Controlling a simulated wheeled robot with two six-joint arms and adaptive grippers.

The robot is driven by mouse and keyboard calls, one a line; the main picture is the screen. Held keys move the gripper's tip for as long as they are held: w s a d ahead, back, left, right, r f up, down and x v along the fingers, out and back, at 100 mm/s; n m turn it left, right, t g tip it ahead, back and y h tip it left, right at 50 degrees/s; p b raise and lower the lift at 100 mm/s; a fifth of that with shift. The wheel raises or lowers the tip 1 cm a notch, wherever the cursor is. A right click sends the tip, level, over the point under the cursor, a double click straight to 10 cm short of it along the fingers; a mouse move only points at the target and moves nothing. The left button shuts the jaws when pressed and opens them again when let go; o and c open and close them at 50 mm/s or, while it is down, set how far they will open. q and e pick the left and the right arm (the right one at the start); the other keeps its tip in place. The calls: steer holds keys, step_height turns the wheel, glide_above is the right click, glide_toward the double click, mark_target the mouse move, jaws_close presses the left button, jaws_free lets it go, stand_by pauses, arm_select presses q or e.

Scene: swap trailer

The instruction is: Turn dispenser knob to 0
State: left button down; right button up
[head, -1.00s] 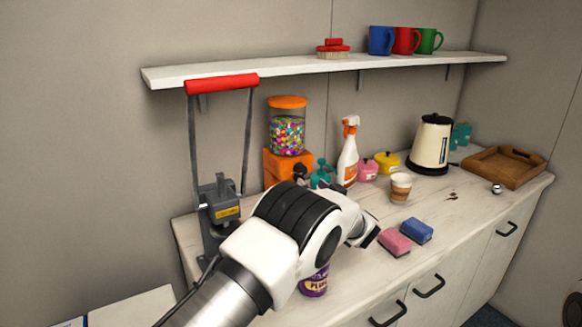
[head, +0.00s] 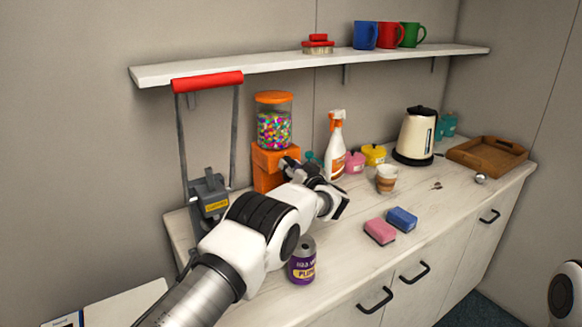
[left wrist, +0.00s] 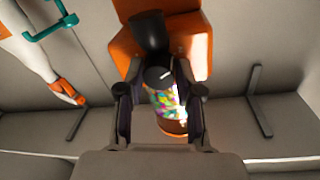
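The dispenser has an orange base (head: 265,170), a clear jar of coloured candy (head: 273,130) and an orange lid. It stands at the back left of the counter. My left gripper (head: 300,168) is in front of the base, at its right side, and hides the dispenser's front in the head view. The left wrist view shows the dispenser upside down, with its orange base (left wrist: 190,40) and a black spout-like part (left wrist: 149,35). The dark knob (left wrist: 160,76), with a pale mark, lies between my spread fingers; I cannot tell whether they touch it. My right gripper is out of view.
A lever press with a red handle (head: 207,82) stands left of the dispenser. A spray bottle (head: 336,148) is close on its right. A purple can (head: 302,262) stands near my forearm. A shelf (head: 300,63) runs above. Sponges and a cup are further right.

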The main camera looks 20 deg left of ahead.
arm_select(q)
steer(key=shift+f, duration=0.1)
steer(key=shift+n+y+b, duration=0.3)
steer(key=shift+n+b, duration=2.55)
steer(key=shift+n, duration=0.75)
steer(key=shift+w, duration=0.1)
steer(key=c, duration=0.9)
jaws_free()
steer(key=shift+o, duration=0.8)
